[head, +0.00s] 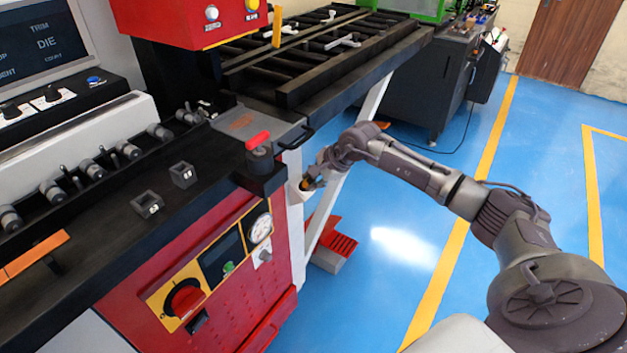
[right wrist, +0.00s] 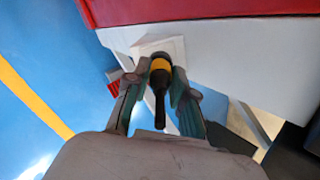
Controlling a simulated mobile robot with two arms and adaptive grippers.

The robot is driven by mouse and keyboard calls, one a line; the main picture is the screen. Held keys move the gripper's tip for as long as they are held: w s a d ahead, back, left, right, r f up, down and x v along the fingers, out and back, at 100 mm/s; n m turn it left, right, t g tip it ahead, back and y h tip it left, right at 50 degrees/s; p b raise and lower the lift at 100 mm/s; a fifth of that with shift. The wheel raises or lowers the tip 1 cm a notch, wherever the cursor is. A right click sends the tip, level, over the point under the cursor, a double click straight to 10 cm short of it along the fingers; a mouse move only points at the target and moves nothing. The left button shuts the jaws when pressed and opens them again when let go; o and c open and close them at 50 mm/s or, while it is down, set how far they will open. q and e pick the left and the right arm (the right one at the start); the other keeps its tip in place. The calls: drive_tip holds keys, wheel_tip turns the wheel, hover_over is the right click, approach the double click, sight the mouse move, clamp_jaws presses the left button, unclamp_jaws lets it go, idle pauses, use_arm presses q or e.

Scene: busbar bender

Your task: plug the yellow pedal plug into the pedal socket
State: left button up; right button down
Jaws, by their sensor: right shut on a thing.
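The yellow pedal plug (right wrist: 160,66) has a yellow band and a black tapered tail. My right gripper (right wrist: 160,82) is shut on it, one finger on each side. The plug's front end points at a pale square plate (right wrist: 146,46) on the machine's white side panel, which appears to be the pedal socket. The front end overlaps the plate, and I cannot tell whether it is inserted or just in front. In the head view my right gripper (head: 314,181) is beside the machine's right side, with a small yellow part of the plug visible. My left gripper is out of view.
The red machine body (head: 240,270) stands left of my gripper. A red foot pedal (head: 335,243) rests on the floor below. A pale slanted leg (head: 325,215) is close to my gripper. Blue floor (head: 400,290) to the right is clear.

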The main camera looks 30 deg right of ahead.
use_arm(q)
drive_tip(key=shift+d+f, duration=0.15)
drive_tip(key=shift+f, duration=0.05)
use_arm(e)
drive_tip(key=shift+f, duration=0.2)
drive_tip(key=c, duration=0.9)
unclamp_jaws()
drive_tip(key=shift+w, duration=0.15)
drive_tip(key=shift+r, duration=0.1)
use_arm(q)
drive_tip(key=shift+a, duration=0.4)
use_arm(e)
drive_tip(key=v, duration=0.7)
drive_tip(key=shift+s+r, duration=0.25)
drive_tip(key=shift+s, duration=0.1)
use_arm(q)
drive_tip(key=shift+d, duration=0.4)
use_arm(e)
drive_tip(key=shift+d, duration=0.1)
